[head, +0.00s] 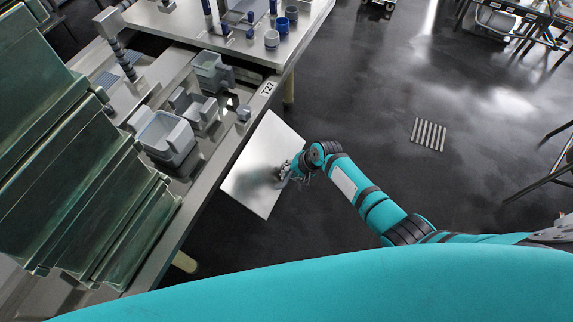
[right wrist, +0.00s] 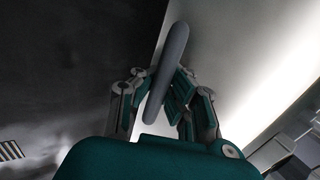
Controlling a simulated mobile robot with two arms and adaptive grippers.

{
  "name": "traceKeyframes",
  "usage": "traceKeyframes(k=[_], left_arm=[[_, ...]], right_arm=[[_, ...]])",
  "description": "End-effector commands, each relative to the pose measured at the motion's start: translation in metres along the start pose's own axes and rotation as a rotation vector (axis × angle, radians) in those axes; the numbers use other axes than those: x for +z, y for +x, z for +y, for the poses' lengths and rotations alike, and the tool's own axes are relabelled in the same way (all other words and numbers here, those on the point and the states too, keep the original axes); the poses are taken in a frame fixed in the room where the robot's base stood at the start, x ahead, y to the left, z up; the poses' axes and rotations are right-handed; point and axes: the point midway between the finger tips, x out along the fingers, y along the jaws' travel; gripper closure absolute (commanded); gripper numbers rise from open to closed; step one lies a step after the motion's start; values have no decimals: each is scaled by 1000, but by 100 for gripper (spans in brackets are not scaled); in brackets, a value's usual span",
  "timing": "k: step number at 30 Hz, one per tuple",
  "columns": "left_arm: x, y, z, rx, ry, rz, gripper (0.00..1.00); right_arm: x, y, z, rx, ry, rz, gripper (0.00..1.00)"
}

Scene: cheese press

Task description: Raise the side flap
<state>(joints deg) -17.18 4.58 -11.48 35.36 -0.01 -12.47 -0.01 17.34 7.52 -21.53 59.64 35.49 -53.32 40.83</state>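The side flap (head: 258,165) is a pale, flat metal panel beside the long edge of the metal table (head: 215,170). In the head view it appears to slope down and outward from that edge. In the right wrist view the flap (right wrist: 235,60) is a bright surface behind the fingers. My right gripper (head: 283,174) is at the flap's outer side. In the right wrist view a grey rounded bar (right wrist: 171,60), apparently a handle, lies between the fingers of my right gripper (right wrist: 163,88). Whether both fingers press on it is unclear. My left gripper is out of view.
Grey tubs (head: 165,137) and blue-grey cups (head: 272,38) stand on the table. Green stepped panels (head: 75,170) fill the left. A floor grate (head: 429,134) lies on the open dark floor to the right. Other tables (head: 510,20) stand at the far right.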

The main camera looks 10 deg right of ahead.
Motion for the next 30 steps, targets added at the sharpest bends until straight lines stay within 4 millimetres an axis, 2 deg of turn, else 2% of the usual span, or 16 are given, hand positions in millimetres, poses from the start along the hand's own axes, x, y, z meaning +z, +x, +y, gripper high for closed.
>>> traceKeyframes(k=[1,8,13,22,28,30], left_arm=[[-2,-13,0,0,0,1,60],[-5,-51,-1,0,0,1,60],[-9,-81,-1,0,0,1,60],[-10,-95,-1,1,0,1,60],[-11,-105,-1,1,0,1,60],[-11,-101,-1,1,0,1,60]], right_arm=[[-1,-9,-3,21,0,1,100],[-1,-32,-10,149,-2,0,100],[-1,-54,-18,303,-2,-1,100],[-1,-78,-31,534,-1,-1,100],[-1,-91,-40,577,0,0,100],[-1,-88,-37,576,0,0,91]])
